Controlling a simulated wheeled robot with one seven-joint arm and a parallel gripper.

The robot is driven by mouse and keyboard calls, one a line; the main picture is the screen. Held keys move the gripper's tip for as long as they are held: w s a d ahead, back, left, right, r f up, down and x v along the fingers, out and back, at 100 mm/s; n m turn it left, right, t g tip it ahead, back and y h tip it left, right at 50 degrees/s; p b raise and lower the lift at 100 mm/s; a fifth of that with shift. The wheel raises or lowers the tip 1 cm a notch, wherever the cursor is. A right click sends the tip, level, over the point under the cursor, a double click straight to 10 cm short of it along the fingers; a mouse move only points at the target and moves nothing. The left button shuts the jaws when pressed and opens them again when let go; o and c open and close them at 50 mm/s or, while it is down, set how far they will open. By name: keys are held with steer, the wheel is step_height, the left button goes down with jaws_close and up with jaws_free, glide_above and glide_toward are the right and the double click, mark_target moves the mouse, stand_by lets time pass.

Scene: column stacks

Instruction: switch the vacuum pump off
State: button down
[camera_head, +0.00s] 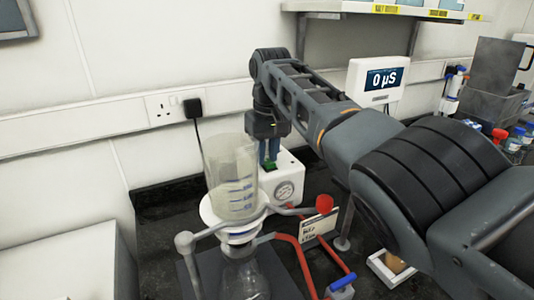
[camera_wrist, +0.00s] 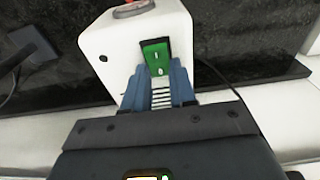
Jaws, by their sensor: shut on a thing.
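The vacuum pump (camera_head: 291,181) is a white box with a round gauge, behind the glass funnel in the head view. Its top carries a green rocker switch (camera_head: 270,164). In the wrist view the pump (camera_wrist: 108,42) fills the upper middle, and the switch (camera_wrist: 156,56) shows white marks at both ends. My gripper (camera_head: 269,155) reaches down to the switch from above. In the wrist view its blue fingertips (camera_wrist: 158,70) are on either side of the switch's near end, shut on it. Which way the rocker is tipped I cannot tell.
A glass funnel (camera_head: 231,180) on a flask (camera_head: 245,278) stands in front of the pump, with red tubing and a clamp (camera_head: 325,203) beside it. A black plug (camera_head: 193,108) sits in the wall socket. A display reading 0 µS (camera_head: 384,79) is behind my arm.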

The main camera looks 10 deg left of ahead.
mark_target(268, 162)
steer(key=c, duration=0.9)
jaws_free()
steer(key=shift+s+d+r+b, duration=0.15)
steer(key=shift+r+b, duration=0.2)
steer(key=shift+r, duration=1.6)
steer(key=shift+s+d+r+b, duration=0.15)
steer(key=shift+r+b, duration=0.15)
steer(key=shift+r, duration=1.65)
steer(key=shift+a, duration=0.1)
